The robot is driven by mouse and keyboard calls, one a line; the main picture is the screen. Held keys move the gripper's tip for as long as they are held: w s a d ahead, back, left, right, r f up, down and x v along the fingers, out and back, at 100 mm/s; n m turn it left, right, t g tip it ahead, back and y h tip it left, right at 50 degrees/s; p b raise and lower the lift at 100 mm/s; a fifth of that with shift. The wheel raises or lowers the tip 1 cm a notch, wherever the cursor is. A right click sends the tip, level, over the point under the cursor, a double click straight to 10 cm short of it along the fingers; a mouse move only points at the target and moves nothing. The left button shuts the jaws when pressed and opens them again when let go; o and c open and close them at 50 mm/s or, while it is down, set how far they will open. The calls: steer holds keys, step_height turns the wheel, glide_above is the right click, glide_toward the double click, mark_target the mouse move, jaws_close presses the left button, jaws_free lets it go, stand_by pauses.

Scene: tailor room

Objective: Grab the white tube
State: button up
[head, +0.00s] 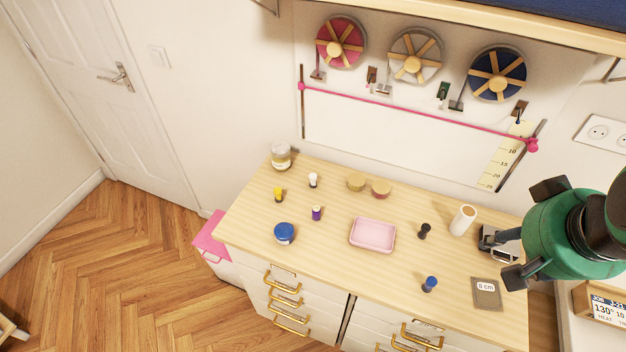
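The white tube (463,220) stands on the right part of the wooden tabletop (340,275), near the back, and looks like a plain cylinder with a tan opening on top. My gripper (530,233), green with dark fingers, is at the right of the head view, to the right of the tube and apart from it. Its fingers are spread wide, with nothing seen held between them. Part of the tabletop's right end is hidden behind my gripper.
A dark and silver object (490,240) sits between tube and gripper. Near it are a black spool (424,231), a blue spool (429,284), a grey card (487,293) and a pink tray (373,236). Jars and small spools stand farther left. A wall rack rises behind.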

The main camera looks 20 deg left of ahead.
steer(key=w+a+n+g+p, duration=0.1)
steer(key=w+a+g+p, duration=0.1)
steer(key=w+a, duration=0.55)
steer(key=n+g+p, duration=0.1)
steer(key=n+p, duration=0.5)
steer(key=n, duration=0.1)
glide_above(313, 176)
steer(key=s+d, duration=0.1)
step_height(313, 176, down, 18)
steer(key=shift+s+r+y, duration=0.15)
steer(key=shift+y, duration=0.25)
steer(key=shift+w+a+f+b, duration=0.1)
steer(key=shift+w+f+b, duration=0.05)
steer(key=shift+f, duration=1.25)
steer(key=shift+w+a+f+b, duration=0.1)
steer(key=shift+w+a+f, duration=0.05)
steer(key=shift+f, duration=1.3)
steer(key=shift+w+a+f+b, duration=0.1)
steer(key=shift+w+f+b, duration=0.05)
steer(key=shift+f, duration=1.25)
steer(key=shift+f, duration=0.1)
steer(key=shift+w+a+f+b, duration=0.15)
steer(key=shift+f+b, duration=0.2)
steer(key=shift+f, duration=0.9)
steer(key=shift+w+a+f+b, duration=0.15)
steer(key=shift+f+b, duration=0.15)
steer(key=shift+f, duration=0.95)
steer(key=shift+d, duration=0.1)
